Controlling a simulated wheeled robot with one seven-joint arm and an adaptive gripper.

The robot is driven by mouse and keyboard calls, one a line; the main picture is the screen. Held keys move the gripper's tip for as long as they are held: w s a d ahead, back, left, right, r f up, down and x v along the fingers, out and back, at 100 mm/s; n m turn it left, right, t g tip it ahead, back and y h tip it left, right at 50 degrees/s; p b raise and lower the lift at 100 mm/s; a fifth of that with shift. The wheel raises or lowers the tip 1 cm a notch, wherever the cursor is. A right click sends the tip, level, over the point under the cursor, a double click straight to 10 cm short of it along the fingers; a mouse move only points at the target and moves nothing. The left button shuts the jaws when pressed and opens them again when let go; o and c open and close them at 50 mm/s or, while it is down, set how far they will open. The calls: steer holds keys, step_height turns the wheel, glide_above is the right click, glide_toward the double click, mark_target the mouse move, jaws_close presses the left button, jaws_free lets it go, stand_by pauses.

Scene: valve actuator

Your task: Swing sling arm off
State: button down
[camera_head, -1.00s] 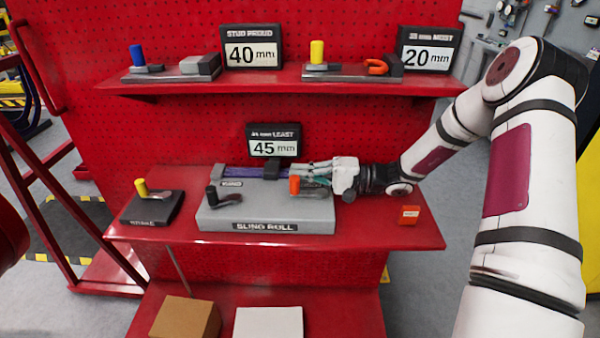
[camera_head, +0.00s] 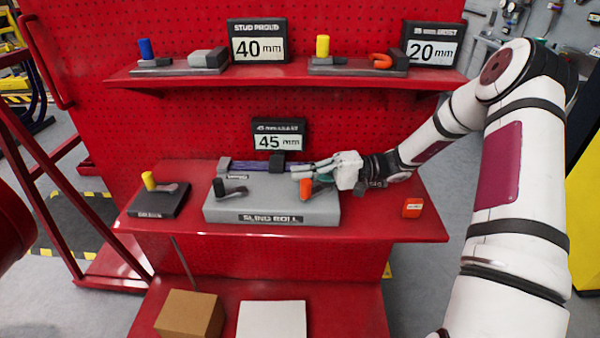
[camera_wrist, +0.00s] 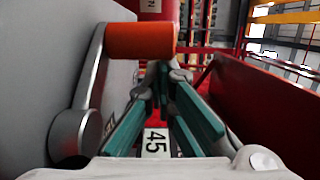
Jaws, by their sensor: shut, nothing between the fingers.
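The grey block labelled SLING ROLL (camera_head: 270,218) sits on the middle shelf. An arm with an orange handle (camera_head: 306,189) stands at its right end; a second arm with a black handle (camera_head: 219,188) is at its left. My gripper (camera_head: 297,170) is shut and empty, reaching in from the right just behind the orange handle. In the wrist view the orange handle (camera_wrist: 141,42) lies across, up and left of the teal fingers (camera_wrist: 160,78), on its grey lever (camera_wrist: 88,85). Whether fingers and handle touch I cannot tell.
A purple roll (camera_head: 243,166) and a 45 mm sign (camera_head: 279,134) stand behind the block. A dark block with a yellow-handled lever (camera_head: 149,181) is at left, a small orange box (camera_head: 412,208) at right. The upper shelf (camera_head: 290,75) hangs above my gripper.

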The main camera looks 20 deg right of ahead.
mark_target(310, 188)
steer(key=g, duration=0.1)
steer(key=s+n+g, duration=0.1)
steer(key=s, duration=0.1)
steer(key=shift+s+a+f+g, duration=0.15)
steer(key=shift+a+f+g, duration=0.15)
steer(key=shift+f+g, duration=0.1)
steer(key=shift+s+d+r+p, duration=0.15)
steer(key=shift+s+p, duration=0.35)
steer(key=shift+s, duration=0.3)
steer(key=shift+s+d+p, duration=0.2)
steer(key=shift+s+p, duration=0.15)
steer(key=shift+s, duration=0.05)
steer(key=shift+s+d, duration=0.1)
steer(key=shift+d, duration=0.15)
steer(key=d, duration=1.2)
